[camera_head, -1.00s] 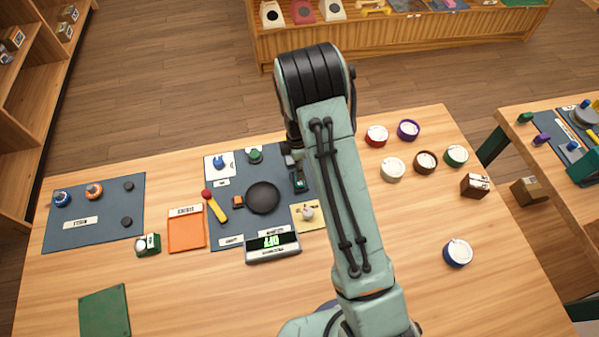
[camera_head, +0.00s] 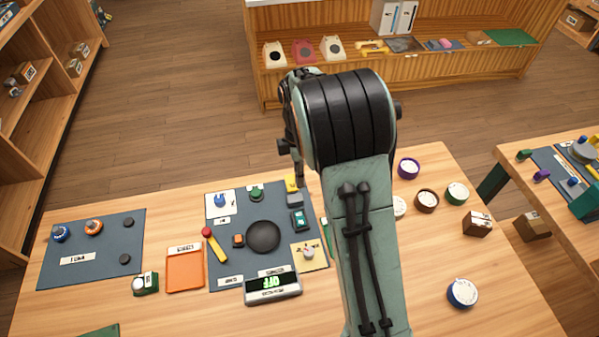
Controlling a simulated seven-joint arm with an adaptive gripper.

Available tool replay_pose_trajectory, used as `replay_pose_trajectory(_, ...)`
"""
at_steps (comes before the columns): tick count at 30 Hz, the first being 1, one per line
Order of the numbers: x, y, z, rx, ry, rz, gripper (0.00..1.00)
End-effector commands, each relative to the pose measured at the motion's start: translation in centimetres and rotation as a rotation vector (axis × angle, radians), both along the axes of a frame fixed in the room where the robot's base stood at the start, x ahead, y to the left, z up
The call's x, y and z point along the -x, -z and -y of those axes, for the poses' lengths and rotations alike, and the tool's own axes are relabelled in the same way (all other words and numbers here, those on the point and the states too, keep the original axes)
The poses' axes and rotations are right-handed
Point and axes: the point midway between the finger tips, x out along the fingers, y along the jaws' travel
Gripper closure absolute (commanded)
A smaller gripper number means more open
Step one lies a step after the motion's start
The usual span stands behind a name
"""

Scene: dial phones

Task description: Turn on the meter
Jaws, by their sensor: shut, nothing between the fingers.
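A grey meter (camera_head: 272,287) with a lit green display that seems to read OFF sits at the front edge of the dark blue mat (camera_head: 240,268). My gripper (camera_head: 299,178) points down above the far right part of the mat, well behind the meter and apart from it. It is shut and empty; its fingers are small and partly hidden by my arm. Near it on the mat are a yellow piece (camera_head: 292,184), a grey block (camera_head: 294,201) and a teal device (camera_head: 298,221).
A black round dish (camera_head: 263,236), a yellow lever with a red end (camera_head: 215,246), an orange tray (camera_head: 185,269) and a green-and-white device (camera_head: 146,284) lie close by. Several round pots (camera_head: 426,201) stand at the right. My arm hides the table's middle right.

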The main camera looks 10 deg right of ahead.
Motion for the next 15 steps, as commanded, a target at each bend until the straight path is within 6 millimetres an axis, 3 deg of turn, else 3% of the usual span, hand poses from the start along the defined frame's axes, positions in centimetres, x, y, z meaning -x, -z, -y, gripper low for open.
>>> replay_pose_trajectory(5, 0.00, -1.13, 0.01, 0.000, 0.000, 0.000, 1.00)
replay_pose_trajectory(15, 0.10, -1.19, -0.01, 0.000, 0.000, 0.004, 1.00)
